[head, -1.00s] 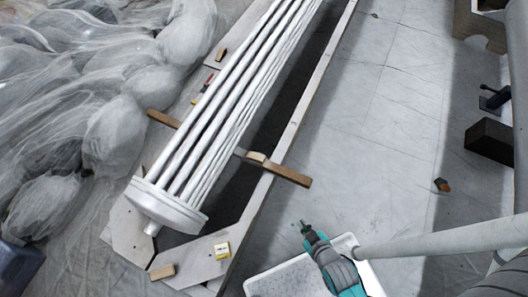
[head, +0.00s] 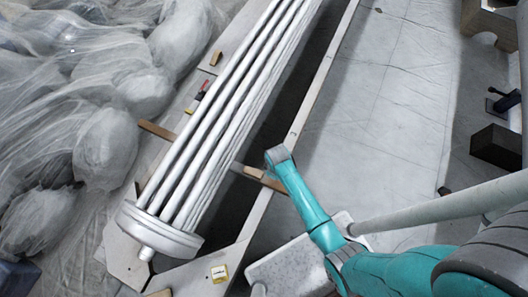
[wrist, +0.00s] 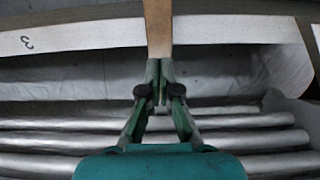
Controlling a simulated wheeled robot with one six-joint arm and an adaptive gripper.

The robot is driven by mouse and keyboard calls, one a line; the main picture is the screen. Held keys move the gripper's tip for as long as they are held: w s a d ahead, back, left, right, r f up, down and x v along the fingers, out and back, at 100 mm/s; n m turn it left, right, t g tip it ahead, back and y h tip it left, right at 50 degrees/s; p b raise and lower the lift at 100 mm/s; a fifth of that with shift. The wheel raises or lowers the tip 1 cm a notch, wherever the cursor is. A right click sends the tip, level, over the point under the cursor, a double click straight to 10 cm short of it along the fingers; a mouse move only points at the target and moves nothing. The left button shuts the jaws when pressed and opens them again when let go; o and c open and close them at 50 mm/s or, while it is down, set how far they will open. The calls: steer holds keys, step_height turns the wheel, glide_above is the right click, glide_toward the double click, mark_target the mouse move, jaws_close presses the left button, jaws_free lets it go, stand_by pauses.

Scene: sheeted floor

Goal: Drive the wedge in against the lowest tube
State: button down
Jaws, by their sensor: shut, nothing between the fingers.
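The bundle of long white tubes (head: 225,115) runs slantwise through the head view into a round end plate (head: 158,230). A wooden crossbar (head: 272,181) sticks out on the bundle's right side and lies over the frame rail. A small pale wooden piece, likely the wedge (head: 251,171), sits on it by the tubes. In the wrist view, my gripper (wrist: 161,80) is shut and empty, its tips at the near end of the wooden bar (wrist: 158,28). Contact is unclear. The tubes (wrist: 60,143) run across below. I cannot tell which is lowest. The fingers are hidden in the head view.
The pale frame rail (head: 318,90) runs along the right of a dark gap. Sheet-covered lumps (head: 105,150) fill the left. A dark block (head: 497,147) stands at right. The middle-right floor is clear.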

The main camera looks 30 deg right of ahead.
mark_target(252, 171)
steer(key=f, duration=1)
steer(key=shift+w, duration=0.4)
steer(key=shift+w+a, duration=0.55)
steer(key=shift+w, duration=0.2)
steer(key=shift+w+a, duration=0.55)
steer(key=shift+w, duration=0.2)
steer(key=shift+w+a, duration=0.7)
steer(key=shift+w, duration=0.25)
steer(key=shift+w+a, duration=0.65)
steer(key=shift+w, duration=0.25)
steer(key=shift+w+a, duration=0.7)
steer(key=shift+w, duration=0.25)
steer(key=shift+r, duration=0.2)
step_height(252, 171, up, 12)
steer(key=shift+f, duration=0.15)
steer(key=shift+s, duration=0.1)
